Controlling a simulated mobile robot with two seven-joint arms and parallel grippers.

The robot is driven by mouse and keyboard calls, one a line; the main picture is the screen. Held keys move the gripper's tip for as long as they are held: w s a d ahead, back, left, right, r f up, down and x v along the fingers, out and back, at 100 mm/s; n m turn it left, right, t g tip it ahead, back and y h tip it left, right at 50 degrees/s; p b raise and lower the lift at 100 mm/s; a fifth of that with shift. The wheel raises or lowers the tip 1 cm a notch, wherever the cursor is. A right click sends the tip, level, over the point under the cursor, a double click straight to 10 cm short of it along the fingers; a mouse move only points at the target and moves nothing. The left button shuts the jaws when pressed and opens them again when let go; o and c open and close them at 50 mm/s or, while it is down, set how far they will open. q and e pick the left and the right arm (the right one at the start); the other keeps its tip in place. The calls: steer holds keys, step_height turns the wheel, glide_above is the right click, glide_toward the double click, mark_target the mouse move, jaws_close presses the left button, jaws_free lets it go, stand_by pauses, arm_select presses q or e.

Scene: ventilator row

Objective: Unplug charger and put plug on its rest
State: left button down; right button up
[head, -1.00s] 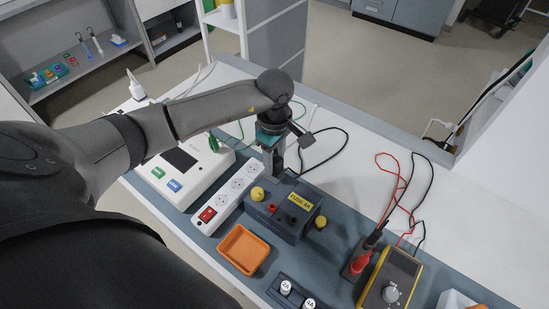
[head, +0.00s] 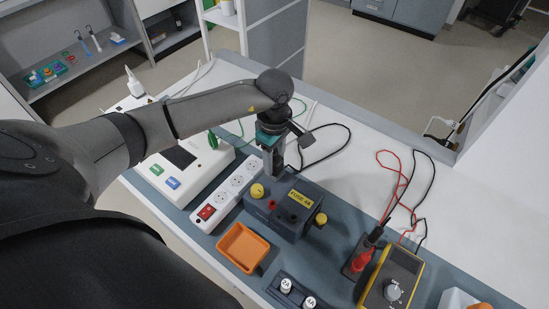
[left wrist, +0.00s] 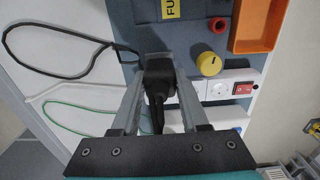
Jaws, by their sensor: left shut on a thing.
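My left gripper (head: 272,178) is shut on a black plug (left wrist: 158,78), which sits between its two fingers in the left wrist view. A black cord (left wrist: 50,32) trails from the plug and loops over the bench; it also shows in the head view (head: 345,140). The white power strip (head: 222,198) with a red switch lies just left of the gripper. The fingers hide the plug's front, so I cannot tell whether it touches a socket or a rest. My right gripper is not in view.
A dark blue fuse box (head: 287,214) with yellow knobs stands right beside my left gripper. An orange tray (head: 242,248), a yellow multimeter (head: 391,282) with red and black leads, and a white device (head: 190,172) surround it. The white bench top behind is partly clear.

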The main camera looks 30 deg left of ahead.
mark_target(274, 154)
arm_select(q)
steer(key=shift+f+b, duration=0.45)
steer(key=shift+f, duration=0.1)
stand_by(0.4)
steer(key=shift+c, duration=1.7)
jaws_free()
step_height(274, 154, up, 15)
steer(key=p, duration=0.1)
steer(key=shift+r, duration=0.15)
